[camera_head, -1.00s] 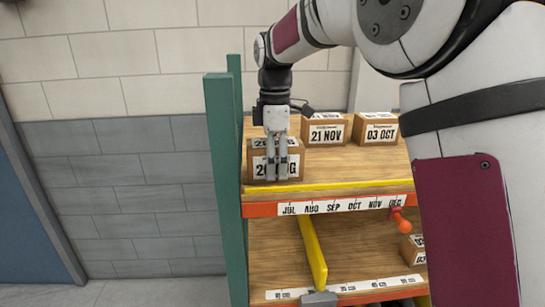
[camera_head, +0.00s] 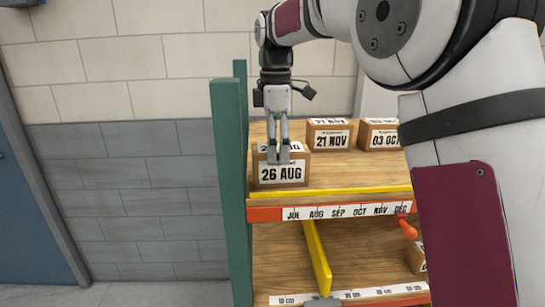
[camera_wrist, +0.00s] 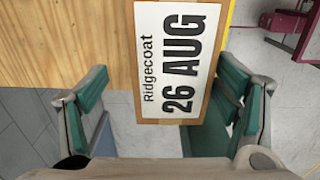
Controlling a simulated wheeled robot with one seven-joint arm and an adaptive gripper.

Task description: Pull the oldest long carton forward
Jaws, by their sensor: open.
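The carton labelled 26 AUG (camera_head: 281,173) sits at the left front of the upper shelf, behind the yellow strip. In the wrist view its Ridgecoat 26 AUG label (camera_wrist: 178,65) shows large between my fingers. My gripper (camera_head: 278,160) is open, pointing down, with its fingertips overlapping the carton's upper front edge in the head view; I cannot tell whether they touch it. The cartons labelled 21 NOV (camera_head: 331,139) and 03 OCT (camera_head: 384,138) stand farther back to the right. Of these labels, 26 AUG is the earliest date. Carton lengths are hard to judge.
A green post (camera_head: 230,185) borders the shelf on the left. The yellow strip (camera_head: 340,192) and a month scale (camera_head: 345,211) run along the front edge. The lower shelf (camera_head: 275,260) holds a yellow divider (camera_head: 317,258) and a partly hidden carton.

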